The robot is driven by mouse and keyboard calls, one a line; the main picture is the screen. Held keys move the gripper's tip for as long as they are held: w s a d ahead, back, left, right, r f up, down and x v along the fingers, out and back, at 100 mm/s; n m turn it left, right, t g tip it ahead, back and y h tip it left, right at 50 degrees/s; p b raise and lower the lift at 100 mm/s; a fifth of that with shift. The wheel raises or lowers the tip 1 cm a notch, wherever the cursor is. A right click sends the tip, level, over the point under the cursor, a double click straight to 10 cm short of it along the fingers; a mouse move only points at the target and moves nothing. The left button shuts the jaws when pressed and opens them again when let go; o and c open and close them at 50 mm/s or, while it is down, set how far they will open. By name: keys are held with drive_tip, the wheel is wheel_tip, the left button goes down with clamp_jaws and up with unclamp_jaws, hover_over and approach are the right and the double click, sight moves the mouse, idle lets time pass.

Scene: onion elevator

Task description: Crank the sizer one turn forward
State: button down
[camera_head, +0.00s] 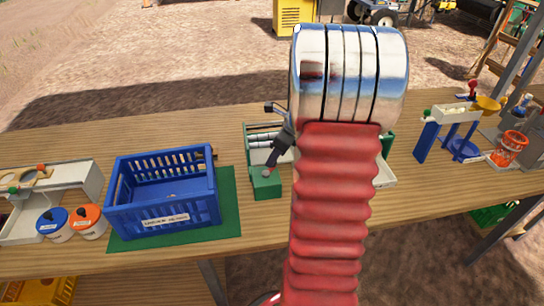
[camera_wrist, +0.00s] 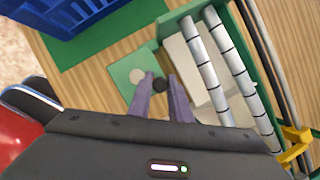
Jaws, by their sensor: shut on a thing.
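The sizer is a green-framed unit with pale segmented rollers (camera_wrist: 208,65); in the head view its rollers (camera_head: 262,137) show left of my red arm, which hides its middle. A green block (camera_head: 266,187) stands at its near left corner, and this block (camera_wrist: 127,72) has a pale round disc (camera_wrist: 137,76) on it in the wrist view. My gripper (camera_wrist: 160,84) has its two grey-purple fingers shut on a small dark crank knob (camera_wrist: 160,86) beside the disc. In the head view my gripper (camera_head: 269,168) is at the green block, and the knob cannot be made out.
A blue crate (camera_head: 165,212) stands on a green mat (camera_head: 231,210) left of the sizer. Blue and orange tubs (camera_head: 54,226) stand far left. A blue-legged stand with a yellow funnel (camera_head: 487,104) and an orange bucket (camera_head: 509,150) are at right. Bare table lies before the sizer.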

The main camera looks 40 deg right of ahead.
drive_tip(key=shift+s+a+f, duration=0.15)
drive_tip(key=shift+s+a, duration=0.1)
drive_tip(key=shift+s, duration=0.25)
drive_tip(key=shift+s+a, duration=0.15)
drive_tip(key=shift+s, duration=0.5)
idle(0.3)
drive_tip(key=shift+s+a, duration=0.3)
drive_tip(key=shift+s, duration=0.15)
